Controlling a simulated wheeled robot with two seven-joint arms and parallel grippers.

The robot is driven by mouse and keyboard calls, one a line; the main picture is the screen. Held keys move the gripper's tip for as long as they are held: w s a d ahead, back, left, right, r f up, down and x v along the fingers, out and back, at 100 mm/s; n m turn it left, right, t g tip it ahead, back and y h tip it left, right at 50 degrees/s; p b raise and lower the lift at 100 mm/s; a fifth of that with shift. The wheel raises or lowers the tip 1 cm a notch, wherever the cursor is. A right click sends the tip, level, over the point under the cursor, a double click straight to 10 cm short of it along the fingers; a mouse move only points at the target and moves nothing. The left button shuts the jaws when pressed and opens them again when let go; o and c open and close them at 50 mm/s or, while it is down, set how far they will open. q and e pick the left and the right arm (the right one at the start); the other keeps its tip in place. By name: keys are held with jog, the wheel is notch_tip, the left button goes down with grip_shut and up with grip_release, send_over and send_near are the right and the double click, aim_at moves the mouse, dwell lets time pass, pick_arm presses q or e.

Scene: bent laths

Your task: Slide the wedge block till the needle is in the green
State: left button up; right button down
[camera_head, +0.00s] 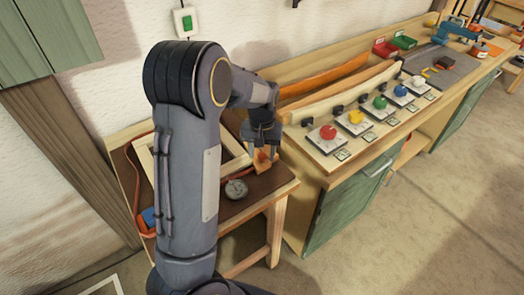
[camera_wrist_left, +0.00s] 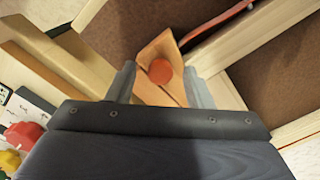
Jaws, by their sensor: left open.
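The wedge block (camera_head: 263,167) is orange-brown wood and sits at the right side of the small brown-topped table, by the pale wooden frame. In the left wrist view the wedge block (camera_wrist_left: 153,52) carries a round red-orange knob (camera_wrist_left: 160,72). My left gripper (camera_head: 263,148) is right over it; in the wrist view the open fingers of the gripper (camera_wrist_left: 159,70) stand on either side of the knob. Contact cannot be told. A round grey dial (camera_head: 236,189) lies near the table's front edge; its needle and any green zone are too small to read. My right gripper is out of view.
The pale wooden frame (camera_wrist_left: 245,40) lies close beside the wedge. A workbench to the right holds bent laths (camera_head: 325,78) and a row of coloured knobs, including a red one (camera_head: 327,132). My left arm hides much of the small table.

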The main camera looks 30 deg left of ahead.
pick_arm(q)
notch_tip(320, 180, up, 8)
jog(key=shift+f, duration=0.15)
dwell(0.3)
dwell(0.3)
jog(key=shift+s+r, duration=0.2)
jog(key=shift+s, duration=0.1)
jog(key=s+d+r+m+t+h, duration=0.1)
jog(key=s+d+t, duration=0.1)
jog(key=s, duration=0.5)
jog(key=s+d+r+m+t+h, duration=0.1)
jog(key=s+d, duration=0.4)
jog(key=s, duration=0.3)
jog(key=s+d+r+m+t+h, duration=0.1)
jog(key=s+d, duration=0.3)
jog(key=s, duration=0.4)
jog(key=shift+s+r+t+h, duration=0.2)
jog(key=shift+t+h, duration=0.2)
jog(key=shift+t, duration=0.4)
